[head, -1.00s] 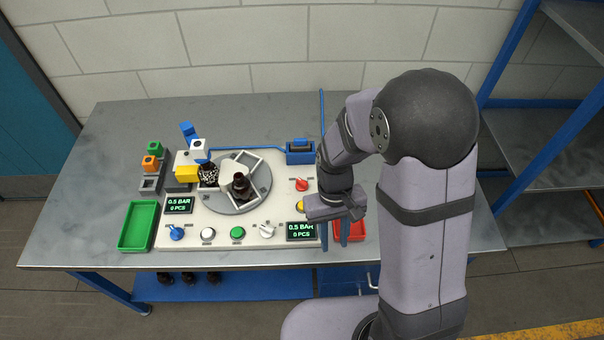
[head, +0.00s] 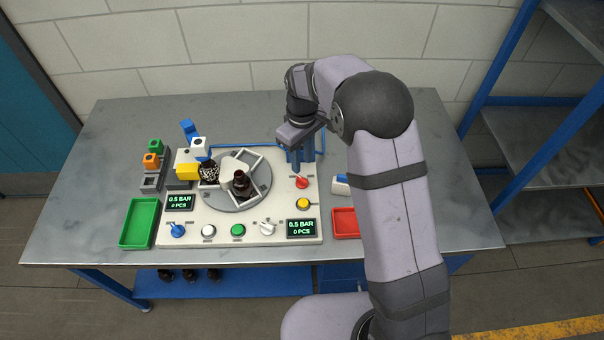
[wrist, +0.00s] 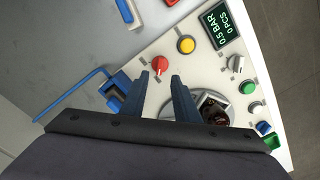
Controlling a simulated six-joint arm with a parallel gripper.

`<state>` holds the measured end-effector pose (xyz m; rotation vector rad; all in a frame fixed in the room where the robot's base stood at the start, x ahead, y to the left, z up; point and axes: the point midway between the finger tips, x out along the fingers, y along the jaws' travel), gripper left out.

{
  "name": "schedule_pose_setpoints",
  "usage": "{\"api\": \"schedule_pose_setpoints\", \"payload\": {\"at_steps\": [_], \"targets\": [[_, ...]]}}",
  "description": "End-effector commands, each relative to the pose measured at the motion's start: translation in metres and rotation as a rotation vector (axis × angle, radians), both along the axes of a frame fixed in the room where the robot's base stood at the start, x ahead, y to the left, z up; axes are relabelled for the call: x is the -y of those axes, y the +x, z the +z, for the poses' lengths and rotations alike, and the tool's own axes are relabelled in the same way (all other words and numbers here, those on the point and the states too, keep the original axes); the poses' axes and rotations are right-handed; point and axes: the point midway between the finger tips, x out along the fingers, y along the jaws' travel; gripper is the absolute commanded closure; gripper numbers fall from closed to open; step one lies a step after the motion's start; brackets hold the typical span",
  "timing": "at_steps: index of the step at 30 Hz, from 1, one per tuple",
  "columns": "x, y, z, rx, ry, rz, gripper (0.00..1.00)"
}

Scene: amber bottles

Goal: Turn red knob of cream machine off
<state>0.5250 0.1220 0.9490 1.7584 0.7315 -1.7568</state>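The cream machine (head: 270,215) lies on the grey table as a flat panel with a round turntable, buttons and knobs. Its red knob (head: 302,183) is near the panel's right edge, above a yellow button; it also shows in the wrist view (wrist: 160,64). My gripper (head: 301,170) is just behind the red knob in the head view. In the wrist view its two blue fingers (wrist: 162,78) are apart with nothing between them, and the red knob lies just beyond their tips. I cannot tell the fingertips' exact height above the panel.
A yellow button (head: 303,204) and a display (head: 301,228) sit in front of the red knob. A red tray (head: 345,223) is to the right, a green tray (head: 138,224) to the left. Amber bottles (head: 241,182) stand on the turntable.

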Motion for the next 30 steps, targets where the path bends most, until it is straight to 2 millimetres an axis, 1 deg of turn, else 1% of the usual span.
{"api": "schedule_pose_setpoints", "payload": {"at_steps": [5,12,18,24,30], "targets": [[0.0,-0.001,-0.012,-0.004,-0.001,-0.002,0.72],[0.0,-0.002,-0.043,-0.006,-0.001,-0.003,0.72],[0.0,-0.001,-0.063,-0.004,-0.001,-0.003,0.72],[0.0,-0.001,-0.072,-0.001,0.0,-0.003,0.72],[0.0,-0.001,-0.073,-0.001,-0.001,-0.003,0.72]]}}
